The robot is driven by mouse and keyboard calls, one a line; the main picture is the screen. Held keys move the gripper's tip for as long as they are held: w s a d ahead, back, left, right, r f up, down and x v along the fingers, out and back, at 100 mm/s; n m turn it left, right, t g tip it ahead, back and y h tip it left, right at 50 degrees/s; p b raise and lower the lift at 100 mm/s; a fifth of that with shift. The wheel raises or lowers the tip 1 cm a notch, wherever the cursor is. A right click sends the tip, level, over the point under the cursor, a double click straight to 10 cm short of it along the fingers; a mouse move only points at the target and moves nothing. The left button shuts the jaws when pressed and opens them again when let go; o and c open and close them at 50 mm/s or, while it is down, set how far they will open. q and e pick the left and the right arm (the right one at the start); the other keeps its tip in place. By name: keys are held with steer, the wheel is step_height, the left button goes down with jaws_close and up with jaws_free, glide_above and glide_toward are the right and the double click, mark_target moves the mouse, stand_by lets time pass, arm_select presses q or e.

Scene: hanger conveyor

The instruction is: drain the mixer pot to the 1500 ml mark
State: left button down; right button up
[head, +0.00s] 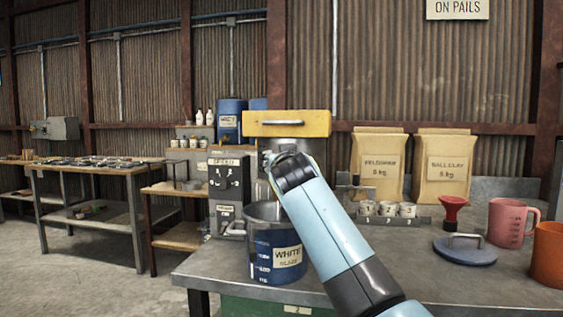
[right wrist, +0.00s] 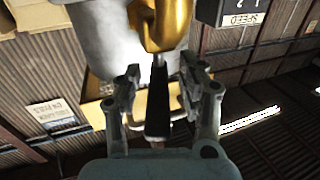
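The mixer has a yellow head (head: 287,123). Its grey pot (right wrist: 100,45) shows in the right wrist view, with a brass-coloured valve (right wrist: 160,22) and a black lever (right wrist: 158,110). In the head view my right arm hides most of the pot and the valve. My right gripper (right wrist: 160,85) is open, its fingers on either side of the lever, with gaps visible. It is at the mixer in the head view (head: 275,165). A blue pail (head: 275,258) labelled WHITE GLAZE, with scale marks, stands below. Its liquid level cannot be seen. My left gripper is not in view.
A dark control box (head: 228,182) stands left of the mixer. Small cups (head: 387,209), a red funnel (head: 453,212), a blue lid (head: 464,252), a pink jug (head: 508,222) and paper sacks (head: 444,170) are on the right. The bench front centre-right is clear.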

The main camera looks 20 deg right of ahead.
steer(key=v, duration=0.7)
steer(key=shift+s, duration=0.25)
steer(key=shift+a, duration=0.1)
steer(key=shift+c, duration=0.5)
stand_by(1.1)
